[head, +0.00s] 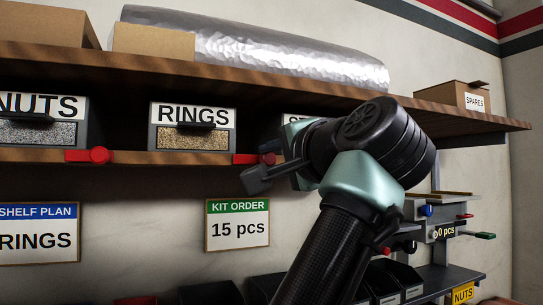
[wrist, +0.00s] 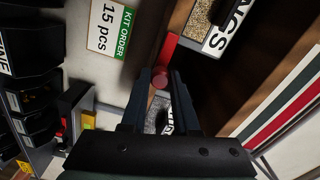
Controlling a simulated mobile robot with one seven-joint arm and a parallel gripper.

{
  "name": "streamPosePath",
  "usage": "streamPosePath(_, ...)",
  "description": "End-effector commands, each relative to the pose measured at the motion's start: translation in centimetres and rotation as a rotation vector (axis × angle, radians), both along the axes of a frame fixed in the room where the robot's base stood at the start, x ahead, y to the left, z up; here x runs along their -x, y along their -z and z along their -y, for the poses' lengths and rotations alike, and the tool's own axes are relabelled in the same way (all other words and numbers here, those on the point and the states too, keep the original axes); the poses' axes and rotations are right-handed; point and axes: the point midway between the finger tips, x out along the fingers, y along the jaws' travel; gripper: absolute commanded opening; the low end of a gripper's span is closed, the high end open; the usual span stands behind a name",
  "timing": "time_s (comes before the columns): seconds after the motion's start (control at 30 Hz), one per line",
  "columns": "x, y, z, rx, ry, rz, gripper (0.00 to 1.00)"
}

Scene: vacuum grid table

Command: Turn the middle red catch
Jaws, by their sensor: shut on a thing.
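A red catch (head: 246,158) sits on the front edge of the shelf, just right of the RINGS bin. It also shows in the wrist view (wrist: 168,48), with its round knob between my fingertips. My gripper (head: 262,168) is shut on this catch; in the wrist view its two dark fingers (wrist: 160,76) lie on either side of the knob. The catch's flat bar lies along the shelf edge, towards the RINGS bin. Another red catch (head: 88,155) sits on the same edge between the NUTS and RINGS bins. My gripper hides the edge farther right.
The NUTS bin (head: 40,130) and RINGS bin (head: 193,140) stand on the shelf, with a partly hidden bin to their right. A thick upper shelf (head: 230,85) runs close above my arm. A KIT ORDER sign (head: 237,230) hangs on the wall below.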

Motion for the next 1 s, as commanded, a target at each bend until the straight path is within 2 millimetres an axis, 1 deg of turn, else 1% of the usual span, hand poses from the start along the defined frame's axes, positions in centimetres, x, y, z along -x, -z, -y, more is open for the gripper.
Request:
streamPosePath(0.5,0.0,0.12,0.14,-0.022,0.003,-0.007,0.0)
streamPosePath(0.53,0.0,0.13,0.14,-0.022,0.003,-0.007,0.3)
streamPosePath(0.6,0.0,0.13,0.14,-0.021,0.003,-0.007,0.43)
streamPosePath(0.7,0.0,0.13,0.1,-0.021,0.002,-0.007,0.59)
streamPosePath(1.0,0.09,0.14,0.08,-0.019,0.001,-0.006,0.59)
